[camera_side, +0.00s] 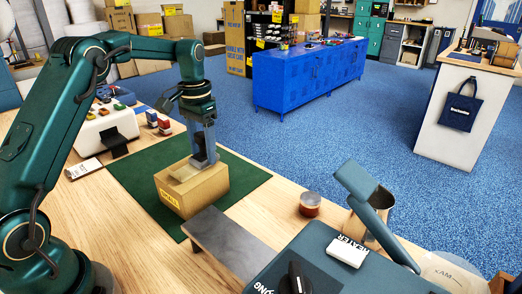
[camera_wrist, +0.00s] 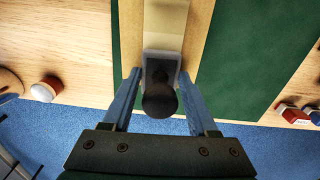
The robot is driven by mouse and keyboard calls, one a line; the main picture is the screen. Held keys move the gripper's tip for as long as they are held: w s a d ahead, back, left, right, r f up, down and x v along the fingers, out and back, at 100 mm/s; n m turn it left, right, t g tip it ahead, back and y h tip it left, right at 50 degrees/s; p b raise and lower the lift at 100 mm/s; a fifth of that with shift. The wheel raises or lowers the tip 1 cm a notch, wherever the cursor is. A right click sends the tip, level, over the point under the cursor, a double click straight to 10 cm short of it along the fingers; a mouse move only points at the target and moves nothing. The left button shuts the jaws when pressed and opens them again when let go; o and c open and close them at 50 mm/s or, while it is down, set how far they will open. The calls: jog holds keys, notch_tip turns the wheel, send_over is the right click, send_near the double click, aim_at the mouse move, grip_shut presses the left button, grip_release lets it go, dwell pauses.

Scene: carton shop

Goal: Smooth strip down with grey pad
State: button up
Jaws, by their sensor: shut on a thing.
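The carton (camera_side: 190,197) sits on the green mat (camera_side: 143,165), with a yellow label on its front side. A pale strip (camera_wrist: 166,20) runs along the middle of the carton's top in the wrist view. The grey pad (camera_wrist: 150,62) with a round black knob is between the two blue fingers of my gripper (camera_wrist: 160,80), which is shut on it. The pad is over the strip's near end in that view. In the side view my gripper (camera_side: 204,162) points down at the carton's top. I cannot tell how firmly the pad touches the strip.
A grey plate (camera_side: 226,243) stands right in front of the carton. A white device (camera_side: 108,130) and small coloured blocks (camera_side: 158,122) are behind left. The mat around the carton is clear.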

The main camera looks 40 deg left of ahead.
aim_at(177, 177)
jog(key=shift+s, duration=0.9)
jog(key=shift+s+d, duration=0.1)
jog(key=shift+s, duration=0.9)
jog(key=shift+s, duration=0.1)
jog(key=shift+s, duration=0.85)
jog(key=shift+s, duration=0.1)
jog(key=shift+s+d+f, duration=0.15)
jog(key=shift+s, duration=0.85)
